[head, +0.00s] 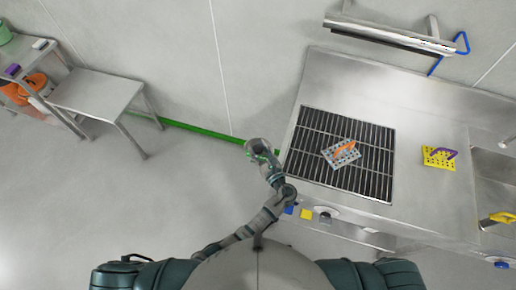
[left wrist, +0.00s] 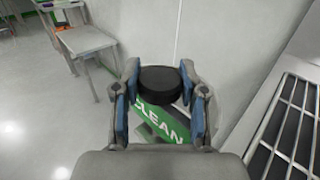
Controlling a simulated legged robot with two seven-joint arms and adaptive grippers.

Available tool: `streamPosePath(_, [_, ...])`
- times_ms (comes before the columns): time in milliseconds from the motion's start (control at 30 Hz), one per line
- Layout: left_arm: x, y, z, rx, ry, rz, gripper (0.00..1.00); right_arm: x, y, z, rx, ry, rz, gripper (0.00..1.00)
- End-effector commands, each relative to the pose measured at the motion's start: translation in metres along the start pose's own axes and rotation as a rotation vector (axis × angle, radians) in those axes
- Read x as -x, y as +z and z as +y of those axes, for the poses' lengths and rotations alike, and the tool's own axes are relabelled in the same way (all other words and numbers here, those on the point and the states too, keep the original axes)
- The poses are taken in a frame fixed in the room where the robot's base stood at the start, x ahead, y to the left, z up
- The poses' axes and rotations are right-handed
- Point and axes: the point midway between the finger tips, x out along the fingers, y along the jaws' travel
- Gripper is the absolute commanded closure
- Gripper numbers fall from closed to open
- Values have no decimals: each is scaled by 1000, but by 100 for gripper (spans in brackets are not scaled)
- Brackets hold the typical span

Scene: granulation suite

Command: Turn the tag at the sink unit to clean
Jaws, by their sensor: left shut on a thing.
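In the left wrist view, my left gripper (left wrist: 159,92) has its two blue-padded fingers on either side of a black round knob (left wrist: 160,84) and is shut on it. A green tag (left wrist: 160,123) with white letters reading CLEAN shows just below the knob, tilted and partly hidden by the gripper. In the head view, my left gripper (head: 262,155) is at the left edge of the steel sink unit (head: 425,105). The tag is too small there to read. My right gripper is not in view.
A dark grating (head: 315,125) is set in the sink unit, with a grey perforated block with an orange handle (head: 340,155) on it. A yellow perforated block (head: 436,158) stands to the right. A steel table (head: 95,92) stands at left; the floor between is clear.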

Motion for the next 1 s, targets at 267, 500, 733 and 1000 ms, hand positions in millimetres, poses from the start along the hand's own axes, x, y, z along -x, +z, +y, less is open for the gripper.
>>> streamPosePath(267, [0, 2, -1, 3, -3, -2, 43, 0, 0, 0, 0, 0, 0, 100])
streamPosePath(500, [0, 1, -1, 2, -2, -2, 32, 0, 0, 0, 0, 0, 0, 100])
streamPosePath(733, [11, 0, 0, 3, -3, 1, 32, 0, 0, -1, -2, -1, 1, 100])
streamPosePath(1000, [57, 0, -2, 2, -4, 0, 32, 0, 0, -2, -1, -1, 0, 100])
